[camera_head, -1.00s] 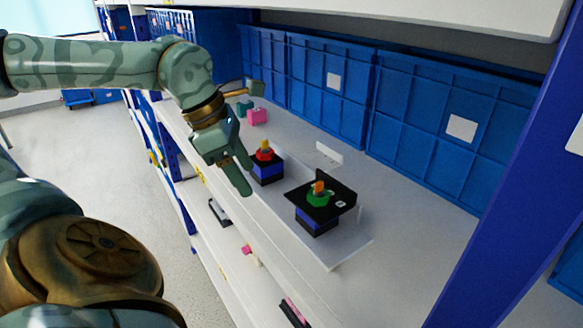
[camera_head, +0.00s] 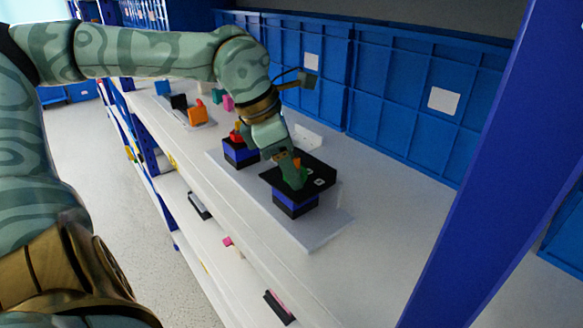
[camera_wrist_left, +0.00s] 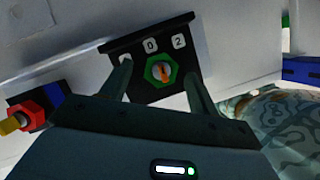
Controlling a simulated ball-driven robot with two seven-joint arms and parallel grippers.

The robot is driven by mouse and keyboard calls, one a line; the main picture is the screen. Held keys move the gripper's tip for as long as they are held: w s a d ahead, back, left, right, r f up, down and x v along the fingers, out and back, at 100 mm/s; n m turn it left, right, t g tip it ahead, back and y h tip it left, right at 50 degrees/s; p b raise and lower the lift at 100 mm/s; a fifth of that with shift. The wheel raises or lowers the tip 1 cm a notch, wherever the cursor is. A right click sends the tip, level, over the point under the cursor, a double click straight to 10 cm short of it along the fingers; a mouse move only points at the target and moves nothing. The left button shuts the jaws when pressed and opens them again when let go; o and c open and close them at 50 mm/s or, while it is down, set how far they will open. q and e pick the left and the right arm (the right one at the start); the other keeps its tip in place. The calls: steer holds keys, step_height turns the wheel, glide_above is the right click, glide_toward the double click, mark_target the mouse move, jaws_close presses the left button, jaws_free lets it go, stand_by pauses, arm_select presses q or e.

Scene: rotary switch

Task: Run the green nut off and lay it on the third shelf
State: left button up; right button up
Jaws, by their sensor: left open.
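The green nut (camera_wrist_left: 150,70) is a hexagon around an orange pointer (camera_wrist_left: 163,71) on a black plate (camera_wrist_left: 180,38) marked with numbers. In the head view the nut (camera_head: 302,177) is partly hidden by my left gripper (camera_head: 291,170), which is just over it. In the left wrist view the open fingers of my left gripper (camera_wrist_left: 157,84) stand on both sides of the nut, with gaps showing; contact cannot be told. The black and blue switch box (camera_head: 295,203) stands on a grey board. My right gripper is not in view.
A second switch box (camera_head: 240,153) with a red nut stands to the left on the grey board (camera_head: 322,231). Blue crates (camera_head: 400,110) line the back. Lower shelves (camera_head: 225,222) hold small pink and black things. A blue post (camera_head: 490,170) rises at right.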

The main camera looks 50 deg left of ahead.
arm_select(q)
steer(key=shift+d+f, duration=0.1)
steer(key=c, duration=1.1)
steer(key=shift+o, duration=0.2)
steer(key=shift+f+b, duration=0.15)
steer(key=shift+b, duration=0.2)
steer(key=n+y+b, duration=0.1)
steer(key=n+b, duration=0.2)
steer(key=n+y+b, duration=0.1)
steer(key=n+b, duration=0.2)
steer(key=b, duration=0.1)
steer(key=n+y+b, duration=0.1)
steer(key=n+b, duration=0.2)
steer(key=shift+w+d+f+n+t+y, duration=0.1)
steer(key=shift+d+f+n+t+y, duration=0.05)
steer(key=shift+d+n+t+y, duration=0.2)
steer(key=shift+d+n+y+b, duration=0.1)
steer(key=shift+n+y+b, duration=0.15)
steer(key=shift+n+b, duration=0.7)
steer(key=shift+b, duration=0.05)
steer(key=shift+r, duration=0.4)
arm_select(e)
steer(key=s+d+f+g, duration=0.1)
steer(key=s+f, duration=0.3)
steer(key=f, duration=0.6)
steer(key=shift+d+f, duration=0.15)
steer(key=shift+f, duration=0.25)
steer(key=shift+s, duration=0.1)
